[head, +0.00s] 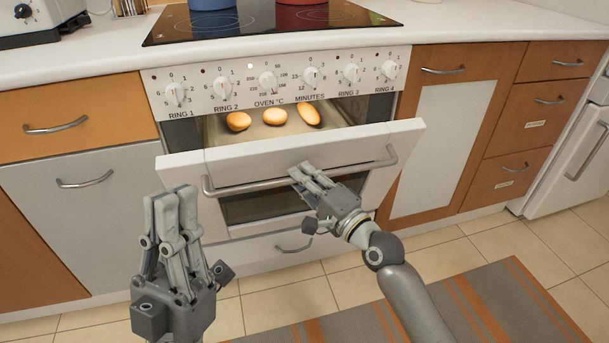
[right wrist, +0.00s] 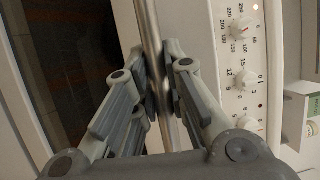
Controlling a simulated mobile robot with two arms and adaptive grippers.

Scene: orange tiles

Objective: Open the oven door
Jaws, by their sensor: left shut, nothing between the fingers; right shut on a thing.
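The white oven door (head: 290,150) is partly open, its top edge tilted out from the oven front. A metal bar handle (head: 235,190) runs across the door. My right gripper (head: 305,175) is shut on the handle, right of its middle. In the right wrist view the handle (right wrist: 151,30) passes between the fingers (right wrist: 158,85). My left gripper (head: 172,200) is shut and empty, raised in front of the lower left cabinet, apart from the door. Inside the oven, several bread rolls (head: 275,116) lie on a tray (head: 225,132).
A row of knobs (head: 267,82) sits above the oven opening. Pots (head: 212,3) stand on the black hob (head: 270,20). Cabinets flank the oven, with a grey door (head: 85,200) at left and drawers (head: 515,167) at right. A striped rug (head: 490,300) lies on the tiled floor.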

